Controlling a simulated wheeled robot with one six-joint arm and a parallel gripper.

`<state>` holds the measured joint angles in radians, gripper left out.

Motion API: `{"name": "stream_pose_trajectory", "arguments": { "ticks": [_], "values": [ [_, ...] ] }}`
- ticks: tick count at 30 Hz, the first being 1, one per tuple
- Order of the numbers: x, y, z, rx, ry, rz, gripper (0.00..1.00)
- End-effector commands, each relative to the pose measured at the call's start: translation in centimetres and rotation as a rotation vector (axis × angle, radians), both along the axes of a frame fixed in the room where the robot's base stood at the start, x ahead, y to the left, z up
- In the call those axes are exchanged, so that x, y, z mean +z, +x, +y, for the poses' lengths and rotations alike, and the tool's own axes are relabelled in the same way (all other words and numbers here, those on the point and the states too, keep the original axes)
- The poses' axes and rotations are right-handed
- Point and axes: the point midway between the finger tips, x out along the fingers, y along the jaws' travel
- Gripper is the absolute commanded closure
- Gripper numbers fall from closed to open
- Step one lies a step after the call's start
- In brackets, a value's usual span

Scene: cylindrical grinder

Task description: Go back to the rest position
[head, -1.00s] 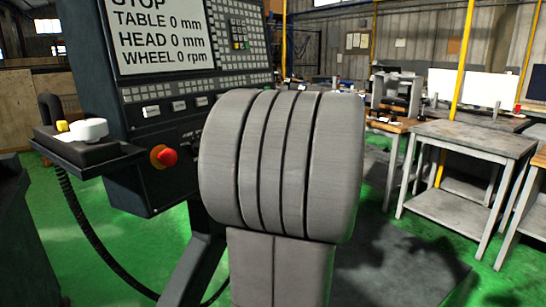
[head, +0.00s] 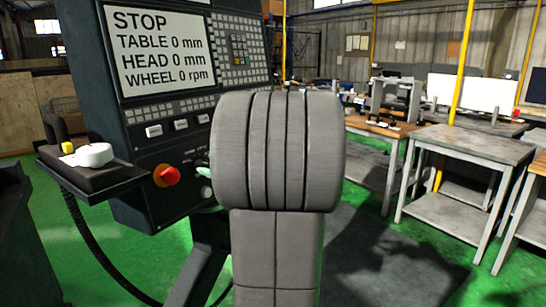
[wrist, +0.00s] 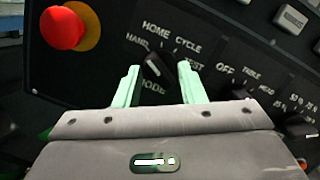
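In the wrist view my gripper (wrist: 160,68) has two pale green fingers spread apart with nothing held between them. A black mode knob (wrist: 154,70) on the control panel shows in the gap between the fingers, and neither finger appears to touch it. Its labels read HANDL, HOME, CYCLE and TEST; its exact setting is hard to tell. In the head view my grey arm hides most of the gripper; only a bit of green (head: 205,172) shows at the panel's lower right.
The panel's screen (head: 160,48) reads STOP, with table, head and wheel at 0. A red stop button (head: 167,175) sits left of my gripper. A shelf with a white handwheel (head: 95,155) juts out left. A grey workbench (head: 475,142) stands right; green floor lies between.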

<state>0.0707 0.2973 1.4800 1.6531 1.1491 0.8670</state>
Motion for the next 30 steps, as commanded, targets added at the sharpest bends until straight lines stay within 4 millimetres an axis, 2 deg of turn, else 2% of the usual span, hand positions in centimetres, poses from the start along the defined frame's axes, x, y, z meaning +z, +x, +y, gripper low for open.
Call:
{"name": "stream_pose_trajectory", "arguments": {
  "ticks": [1,18,30],
  "values": [
    [0.46,-0.04,-0.01,-0.009,0.027,0.043,0.64],
    [0.39,-0.19,0.10,-0.106,0.326,0.493,0.64],
    [0.07,-0.22,0.13,-0.146,0.449,0.675,0.64]
  ]
}}
